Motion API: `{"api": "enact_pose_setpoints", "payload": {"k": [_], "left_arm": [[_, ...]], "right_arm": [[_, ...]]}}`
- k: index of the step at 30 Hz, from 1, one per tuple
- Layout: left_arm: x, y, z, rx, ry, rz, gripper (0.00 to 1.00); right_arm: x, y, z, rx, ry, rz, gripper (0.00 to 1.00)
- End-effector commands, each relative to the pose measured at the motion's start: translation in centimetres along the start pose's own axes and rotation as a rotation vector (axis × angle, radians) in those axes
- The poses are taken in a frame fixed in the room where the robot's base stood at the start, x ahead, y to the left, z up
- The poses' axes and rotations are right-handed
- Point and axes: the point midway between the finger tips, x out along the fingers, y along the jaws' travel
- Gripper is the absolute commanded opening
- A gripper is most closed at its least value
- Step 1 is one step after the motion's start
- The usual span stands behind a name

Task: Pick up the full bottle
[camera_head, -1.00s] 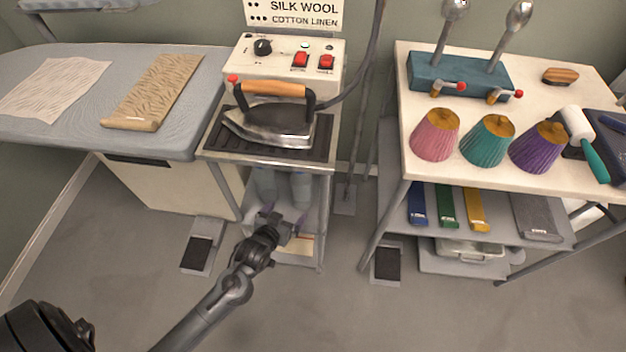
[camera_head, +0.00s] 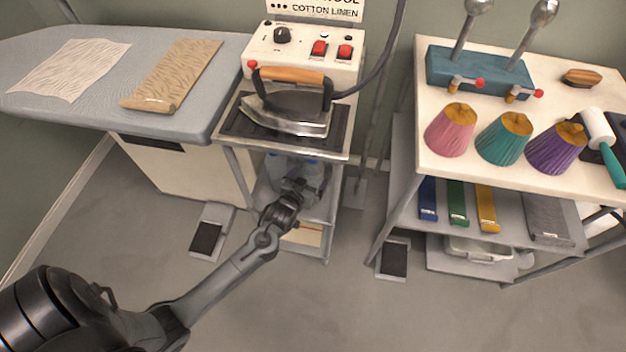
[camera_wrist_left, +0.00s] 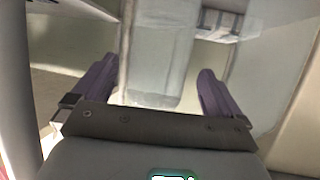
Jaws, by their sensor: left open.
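Two clear, bluish bottles stand on the shelf under the iron, a left one (camera_head: 274,163) and a right one (camera_head: 314,166). My left gripper (camera_head: 300,182) reaches in at the front of this shelf and partly hides them. In the left wrist view its purple fingers (camera_wrist_left: 157,88) are open, one on each side of the lower part of a translucent bottle (camera_wrist_left: 160,50). No contact with it is visible. A second bottle (camera_wrist_left: 262,65) stands to the right, beyond the right finger. I cannot tell which bottle is full. My right gripper is not in view.
The iron (camera_head: 290,108) rests on the stand's top, directly above the bottle shelf. Stand legs flank the opening. An ironing board (camera_head: 60,105) is at left. A white table (camera_head: 440,175) with lampshades is at right.

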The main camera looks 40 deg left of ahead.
Motion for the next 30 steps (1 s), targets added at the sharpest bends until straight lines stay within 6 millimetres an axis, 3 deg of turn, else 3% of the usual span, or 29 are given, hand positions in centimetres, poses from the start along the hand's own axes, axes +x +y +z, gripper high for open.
{"api": "enact_pose_setpoints", "payload": {"k": [1,6,17,30], "left_arm": [[1.0,0.1,0.5,0.000,0.002,0.000,1.00],[2.8,0.2,0.3,0.001,0.002,0.001,1.00],[3.2,0.2,0.2,0.000,0.000,0.000,0.98],[3.2,0.2,0.2,0.001,0.000,0.001,0.31]], "right_arm": [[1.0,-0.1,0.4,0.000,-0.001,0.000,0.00],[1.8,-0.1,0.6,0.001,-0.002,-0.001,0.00],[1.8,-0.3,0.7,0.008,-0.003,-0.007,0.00],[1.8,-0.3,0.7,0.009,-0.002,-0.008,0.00]]}}
